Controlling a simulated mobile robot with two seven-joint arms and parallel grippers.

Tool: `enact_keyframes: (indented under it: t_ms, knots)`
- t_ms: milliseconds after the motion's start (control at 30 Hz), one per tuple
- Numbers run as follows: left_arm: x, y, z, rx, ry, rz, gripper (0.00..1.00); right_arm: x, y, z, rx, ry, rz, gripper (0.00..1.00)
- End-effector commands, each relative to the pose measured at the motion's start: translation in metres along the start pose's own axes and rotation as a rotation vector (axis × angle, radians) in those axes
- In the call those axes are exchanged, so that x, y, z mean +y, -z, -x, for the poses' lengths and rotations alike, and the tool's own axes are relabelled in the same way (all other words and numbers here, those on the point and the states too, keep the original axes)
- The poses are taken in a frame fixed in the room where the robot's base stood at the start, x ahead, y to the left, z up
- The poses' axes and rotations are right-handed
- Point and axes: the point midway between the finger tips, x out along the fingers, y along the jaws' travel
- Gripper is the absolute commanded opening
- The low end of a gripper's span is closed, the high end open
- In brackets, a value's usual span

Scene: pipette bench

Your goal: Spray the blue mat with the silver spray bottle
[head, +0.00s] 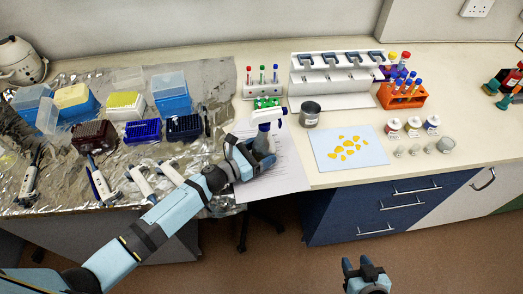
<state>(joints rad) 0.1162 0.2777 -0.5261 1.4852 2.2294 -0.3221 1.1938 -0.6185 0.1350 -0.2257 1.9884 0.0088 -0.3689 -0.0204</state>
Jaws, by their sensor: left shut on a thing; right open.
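The spray bottle (264,127) has a white trigger head and a greyish body, and stands upright near the middle of the bench. My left gripper (259,155) is shut on its lower body, which the fingers partly hide. The pale blue mat (376,157) lies flat to the right of the bottle, near the front edge, with several yellow patches on it. The bottle and mat are apart. Whether the bottle touches the bench is unclear. My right gripper (362,264) is open and empty, low in front of the blue drawers.
A metal cup (310,115) stands between bottle and mat, towards the back. A white pipette stand (337,82) and an orange tube rack (403,98) stand behind the mat. Small jars (413,126) line its right side. White paper (285,175) lies under my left gripper.

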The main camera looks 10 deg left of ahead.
Motion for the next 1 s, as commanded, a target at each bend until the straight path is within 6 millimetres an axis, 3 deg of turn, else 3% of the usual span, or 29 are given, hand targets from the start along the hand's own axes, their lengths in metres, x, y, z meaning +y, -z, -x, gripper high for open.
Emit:
enact_keyframes:
  t_ms: [567,600,667,700,1000]
  knots:
    - [0.0001,0.0043,-0.0007,-0.003,0.000,0.001,0.29,0.0000,-0.0040,-0.0029,0.001,0.000,0.001,0.43]
    - [0.0001,0.0033,-0.0007,-0.003,0.000,0.001,0.83,0.0000,-0.0033,-0.0024,0.001,0.000,0.001,0.43]
    - [0.0000,0.0035,-0.0006,-0.003,0.000,0.001,0.97,0.0001,-0.0032,-0.0024,0.001,0.000,0.001,0.43]
    - [0.0000,0.0037,-0.0005,-0.002,0.000,0.001,1.00,0.0001,-0.0032,-0.0024,0.001,0.000,0.001,0.43]
    - [0.0001,0.0066,0.0056,0.001,-0.001,0.001,1.00,-0.0005,-0.0040,-0.0031,0.001,0.001,-0.001,0.43]
